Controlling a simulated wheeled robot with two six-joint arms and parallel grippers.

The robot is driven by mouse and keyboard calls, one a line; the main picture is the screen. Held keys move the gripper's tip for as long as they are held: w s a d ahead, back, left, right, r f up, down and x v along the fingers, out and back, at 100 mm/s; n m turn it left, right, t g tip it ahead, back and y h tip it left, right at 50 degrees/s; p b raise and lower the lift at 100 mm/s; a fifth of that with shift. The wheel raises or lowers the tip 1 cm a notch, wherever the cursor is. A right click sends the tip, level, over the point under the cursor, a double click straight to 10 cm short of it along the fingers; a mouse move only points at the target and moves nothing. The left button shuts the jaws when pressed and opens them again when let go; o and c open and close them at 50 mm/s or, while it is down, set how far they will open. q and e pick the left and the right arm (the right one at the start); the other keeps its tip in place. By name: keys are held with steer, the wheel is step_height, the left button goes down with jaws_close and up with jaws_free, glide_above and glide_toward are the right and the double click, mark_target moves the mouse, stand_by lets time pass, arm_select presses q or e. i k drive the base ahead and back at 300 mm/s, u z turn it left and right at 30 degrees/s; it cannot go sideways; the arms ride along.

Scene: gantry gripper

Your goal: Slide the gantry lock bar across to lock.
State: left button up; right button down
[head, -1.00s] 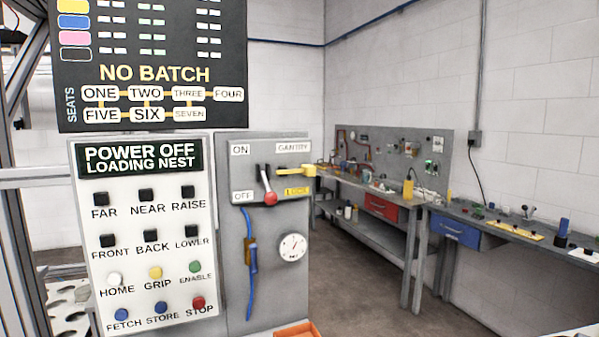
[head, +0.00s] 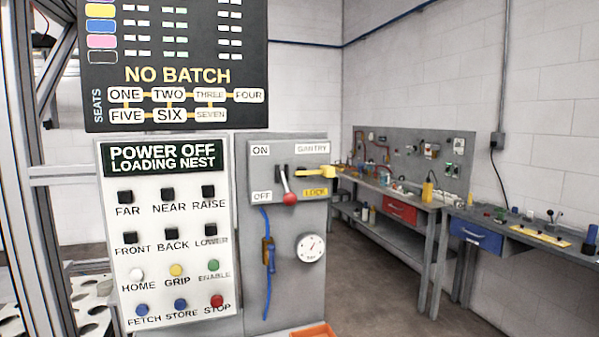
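In the head view the yellow lock bar (head: 316,173) sits at the right of the grey gantry switch box (head: 262,177), above the yellow LOCK label (head: 315,192). Its yellow block end sticks out past the box's right edge. The red-knobbed switch lever (head: 289,197) is left of the bar and points down toward the OFF side. The bar and the lever look apart. The display (head: 162,155) reads POWER OFF, LOADING NEST. Neither of my grippers is in view.
A white button panel (head: 165,240) stands left of the switch box, below a black NO BATCH board (head: 175,60). A blue cable (head: 267,285) and a round gauge (head: 311,248) are below the box. An orange bin (head: 315,330) is at the bottom. Workbenches (head: 400,200) stand behind right.

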mark_target(327, 171)
steer(key=u, duration=0.05)
steer(key=k, duration=0.45)
steer(key=z, duration=0.7)
steer(key=i, duration=1.2)
steer(key=u, duration=0.65)
